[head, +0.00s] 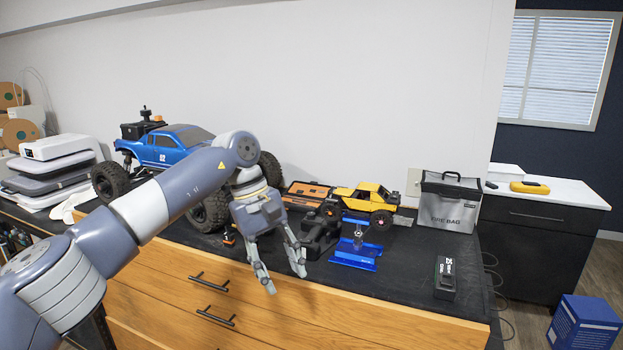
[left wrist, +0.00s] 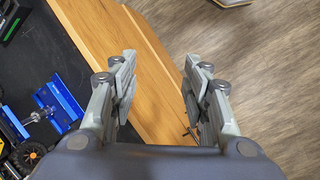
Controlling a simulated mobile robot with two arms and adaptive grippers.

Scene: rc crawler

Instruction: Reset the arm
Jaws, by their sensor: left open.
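My left arm reaches in from the left in the head view, across the front of the bench. My left gripper (head: 285,286) points down at the front edge of the black bench top, in front of the wooden drawers. Its two fingers are apart, with nothing between them. In the left wrist view the open fingers (left wrist: 158,95) show above the wooden drawer front and the floor. My right gripper is not in view.
A blue carton (head: 584,325) stands on the floor at right.

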